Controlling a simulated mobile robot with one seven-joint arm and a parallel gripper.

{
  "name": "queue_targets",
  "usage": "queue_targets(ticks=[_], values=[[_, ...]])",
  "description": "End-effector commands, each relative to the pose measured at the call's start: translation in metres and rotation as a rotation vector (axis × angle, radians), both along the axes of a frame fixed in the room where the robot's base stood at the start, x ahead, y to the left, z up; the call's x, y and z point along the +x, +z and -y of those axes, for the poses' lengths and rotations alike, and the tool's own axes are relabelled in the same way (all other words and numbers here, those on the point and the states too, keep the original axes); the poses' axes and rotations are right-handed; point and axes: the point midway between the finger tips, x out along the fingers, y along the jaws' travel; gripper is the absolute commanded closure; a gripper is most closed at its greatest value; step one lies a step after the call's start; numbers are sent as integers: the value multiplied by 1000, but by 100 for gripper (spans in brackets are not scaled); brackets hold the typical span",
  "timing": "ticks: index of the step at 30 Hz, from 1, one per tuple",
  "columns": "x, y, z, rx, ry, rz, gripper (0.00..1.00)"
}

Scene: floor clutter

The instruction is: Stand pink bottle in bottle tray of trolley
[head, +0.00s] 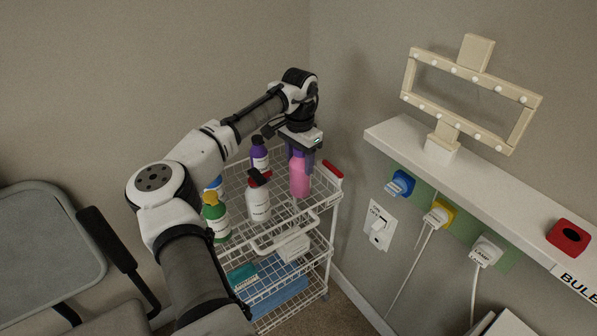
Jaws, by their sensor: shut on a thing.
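The pink bottle (299,178) is upright at the right part of the trolley's top wire tray (238,247). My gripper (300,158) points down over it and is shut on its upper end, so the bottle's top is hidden. Whether the bottle's base touches the tray I cannot tell. A purple bottle with a dark cap (260,155), a white bottle with a red and black top (258,202), and a green bottle with a yellow top (215,218) stand on the same tray.
A red-topped item (333,170) is at the tray's right edge. The lower shelf holds blue items (278,297). A white wall shelf (455,172) with plugs and cables below is at the right. A grey chair (45,245) is at the left.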

Motion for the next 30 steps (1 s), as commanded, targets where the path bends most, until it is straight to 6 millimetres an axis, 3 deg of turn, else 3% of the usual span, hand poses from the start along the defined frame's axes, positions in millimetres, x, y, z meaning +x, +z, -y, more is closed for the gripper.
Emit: queue_targets(ticks=[13, 25, 26, 30], values=[[1, -49, 0, 0, 0, 1, 91], [0, -56, 0, -1, 0, 1, 91], [1, -56, 0, -1, 0, 2, 43], [1, -56, 0, 0, 0, 1, 25]])
